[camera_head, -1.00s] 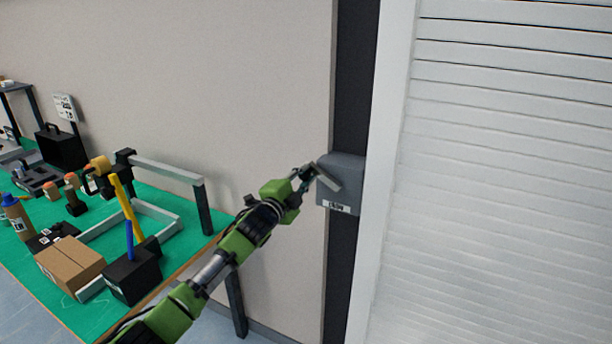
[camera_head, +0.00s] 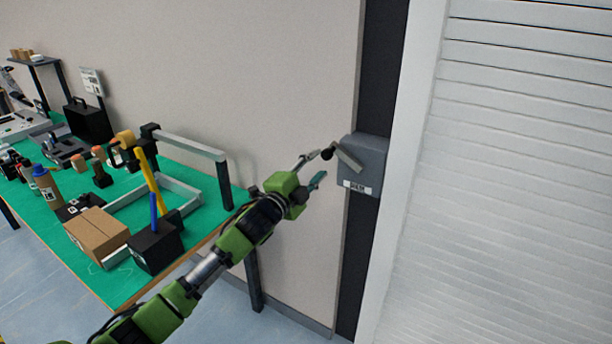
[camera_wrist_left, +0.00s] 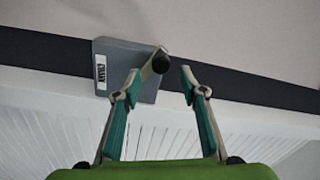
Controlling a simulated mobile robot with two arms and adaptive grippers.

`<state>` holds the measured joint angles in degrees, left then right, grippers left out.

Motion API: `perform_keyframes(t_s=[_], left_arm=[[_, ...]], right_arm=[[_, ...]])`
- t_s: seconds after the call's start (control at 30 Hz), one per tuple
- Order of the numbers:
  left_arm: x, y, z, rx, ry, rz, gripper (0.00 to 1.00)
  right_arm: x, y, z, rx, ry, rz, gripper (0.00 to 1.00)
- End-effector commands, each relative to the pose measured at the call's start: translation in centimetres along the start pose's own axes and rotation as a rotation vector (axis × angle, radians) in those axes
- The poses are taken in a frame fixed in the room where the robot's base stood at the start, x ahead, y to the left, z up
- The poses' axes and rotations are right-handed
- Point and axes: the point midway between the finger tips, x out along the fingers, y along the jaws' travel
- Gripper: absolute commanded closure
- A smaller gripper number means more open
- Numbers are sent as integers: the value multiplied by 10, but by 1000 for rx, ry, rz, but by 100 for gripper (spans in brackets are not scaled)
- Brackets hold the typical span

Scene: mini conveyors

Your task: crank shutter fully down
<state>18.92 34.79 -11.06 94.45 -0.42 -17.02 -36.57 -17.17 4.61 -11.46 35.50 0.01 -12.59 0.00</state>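The white slatted shutter (camera_head: 530,170) fills the right of the head view; its lower edge is out of view. A grey crank box (camera_head: 368,170) with a small label sits on the dark strip beside it. A light crank arm (camera_head: 348,159) with a dark knob (camera_head: 327,154) sticks out up and left from the box. My left gripper (camera_head: 321,166) is at the knob with its fingers spread. In the left wrist view, the knob (camera_wrist_left: 160,64) shows between and just beyond the open fingertips (camera_wrist_left: 161,72); contact cannot be told. My right gripper is not in view.
A green-topped table (camera_head: 120,283) stands at the left with a cardboard box (camera_head: 97,236), a black block (camera_head: 155,250), tools and a raised grey bar (camera_head: 190,146). The plain wall (camera_head: 270,80) around my left gripper is clear.

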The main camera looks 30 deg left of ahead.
Motion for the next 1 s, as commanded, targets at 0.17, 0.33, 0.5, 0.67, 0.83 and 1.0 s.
perform_keyframes(t_s=[0.17, 0.33, 0.5, 0.67, 0.83, 1.0], left_arm=[[-32, 1, 0, 2, 0, 2, 62], [-47, 1, 0, 0, 0, 1, 62], [-52, 0, 1, -1, -1, 0, 62], [-52, 0, 0, -1, -1, 0, 62], [-52, 0, 0, 0, -1, 0, 62], [-52, 0, 0, 0, -1, 0, 62]], right_arm=[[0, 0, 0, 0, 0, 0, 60], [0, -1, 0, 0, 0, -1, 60], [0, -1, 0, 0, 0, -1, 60], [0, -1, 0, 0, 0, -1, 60], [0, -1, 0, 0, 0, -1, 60], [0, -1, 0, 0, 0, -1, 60]])
